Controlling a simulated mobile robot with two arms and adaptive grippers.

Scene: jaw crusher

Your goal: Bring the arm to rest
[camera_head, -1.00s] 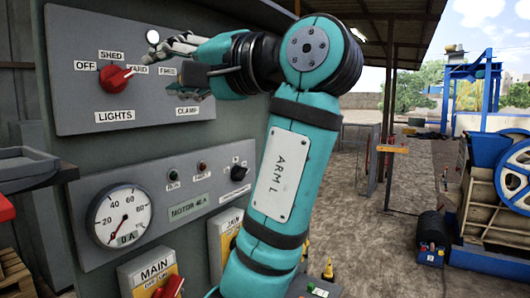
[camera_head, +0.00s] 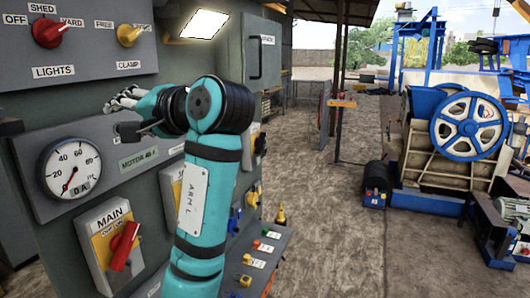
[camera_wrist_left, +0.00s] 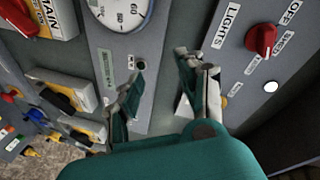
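My left gripper (camera_head: 122,99) is left of the bend, in front of the cabinet between the upper panel and the gauge panel. In the left wrist view the two fingers of the left gripper (camera_wrist_left: 160,68) stand apart with nothing between them. They point toward the cabinet face; whether they touch it cannot be told. My right gripper is in neither view.
A lit lamp (camera_head: 203,23) hangs above. The blue-wheeled crusher (camera_head: 467,125) stands right. Open ground (camera_head: 330,215) lies between.

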